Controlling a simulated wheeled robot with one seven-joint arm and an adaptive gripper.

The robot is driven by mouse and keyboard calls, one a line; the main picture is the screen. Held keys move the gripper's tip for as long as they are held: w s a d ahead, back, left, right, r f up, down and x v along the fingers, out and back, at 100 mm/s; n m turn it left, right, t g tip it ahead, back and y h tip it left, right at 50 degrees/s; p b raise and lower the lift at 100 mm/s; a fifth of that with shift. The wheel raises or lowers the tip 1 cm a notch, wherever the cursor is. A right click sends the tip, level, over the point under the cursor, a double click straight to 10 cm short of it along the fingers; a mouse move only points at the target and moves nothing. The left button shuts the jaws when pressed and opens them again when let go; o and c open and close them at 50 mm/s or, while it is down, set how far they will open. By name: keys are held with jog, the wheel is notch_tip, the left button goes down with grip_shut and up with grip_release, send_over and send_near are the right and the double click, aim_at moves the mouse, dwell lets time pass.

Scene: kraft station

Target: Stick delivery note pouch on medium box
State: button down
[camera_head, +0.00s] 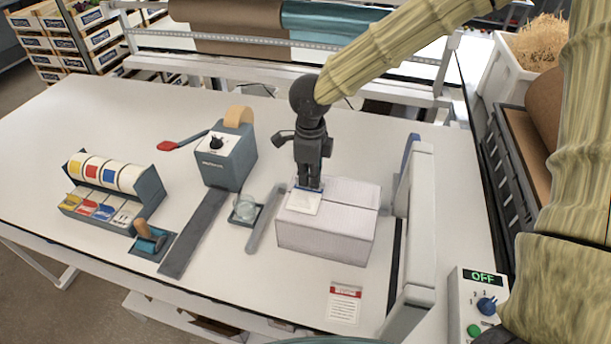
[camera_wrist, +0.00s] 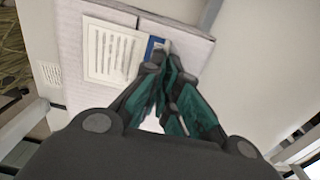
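The medium box (camera_head: 325,235) is a closed white carton on the table; its top also shows in the wrist view (camera_wrist: 75,20). A pale printed sheet with a blue strip, apparently the delivery note pouch (camera_head: 303,205), lies on the left part of the box top. The wrist view shows its printed lines (camera_wrist: 112,52); the blue strip is partly behind my fingers. My gripper (camera_head: 309,186) points down at the pouch's blue end. In the wrist view its fingertips (camera_wrist: 166,52) are together there. I cannot tell whether they pinch the pouch edge or only touch it.
A red-headed card (camera_head: 345,303) lies in front of the box. A grey-white upright frame (camera_head: 412,230) stands close on the right. The table's left end is clear.

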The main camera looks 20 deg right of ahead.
dwell(0.3)
jog(key=c, duration=1.6)
grip_release()
jog(key=shift+o, duration=0.2)
jog(key=shift+s+r+p, duration=0.1)
jog(key=shift+r+p, duration=2.1)
jog(key=shift+p, duration=0.4)
